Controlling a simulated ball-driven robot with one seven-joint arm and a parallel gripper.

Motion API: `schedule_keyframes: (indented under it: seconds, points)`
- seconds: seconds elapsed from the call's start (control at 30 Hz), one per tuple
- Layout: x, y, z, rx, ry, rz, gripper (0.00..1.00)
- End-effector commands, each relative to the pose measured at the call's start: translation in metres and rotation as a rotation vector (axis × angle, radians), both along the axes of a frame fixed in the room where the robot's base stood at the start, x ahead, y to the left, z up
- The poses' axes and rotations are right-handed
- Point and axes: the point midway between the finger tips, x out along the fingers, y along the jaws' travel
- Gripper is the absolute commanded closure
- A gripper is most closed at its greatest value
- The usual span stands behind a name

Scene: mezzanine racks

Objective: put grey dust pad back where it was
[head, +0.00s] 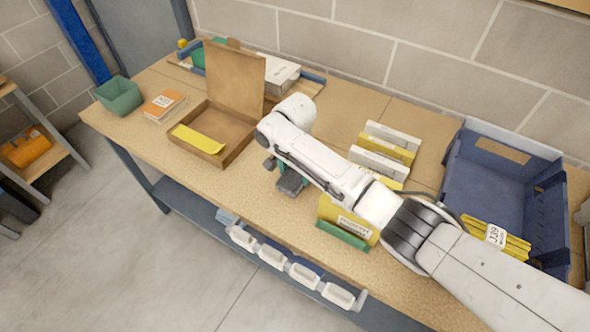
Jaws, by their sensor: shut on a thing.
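My gripper (284,172) is over the front middle of the wooden bench, seen from above and partly hidden by my own wrist. It is shut on a small dark grey piece, which looks like the grey dust pad (291,185). The pad is close above or on the bench top; I cannot tell whether it touches. An open brown cardboard box (234,147) with its lid raised lies just left of my gripper. A yellow pad or sheet (200,138) lies in its front left part.
Yellow and white upright packets (388,143) stand right of my arm, and a yellow-green packet (348,222) stands at the front. A blue bin (488,180) is at the right. A green tub (119,95) and orange-topped booklets (164,106) are at the left.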

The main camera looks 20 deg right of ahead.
Motion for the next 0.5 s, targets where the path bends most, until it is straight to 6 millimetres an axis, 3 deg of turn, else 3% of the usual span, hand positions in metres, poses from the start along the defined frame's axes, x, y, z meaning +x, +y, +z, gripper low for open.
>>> schedule_keyframes:
  seconds: [0.27, 0.3, 0.5]
  points:
    - [-0.0002, 0.0003, -0.0028, 0.001, 0.001, 0.0, 0.6]
    - [-0.0002, 0.0003, -0.0032, 0.001, 0.001, 0.0, 0.31]
    - [-0.0002, 0.0001, -0.0024, 0.0, 0.0, 0.0, 0.12]
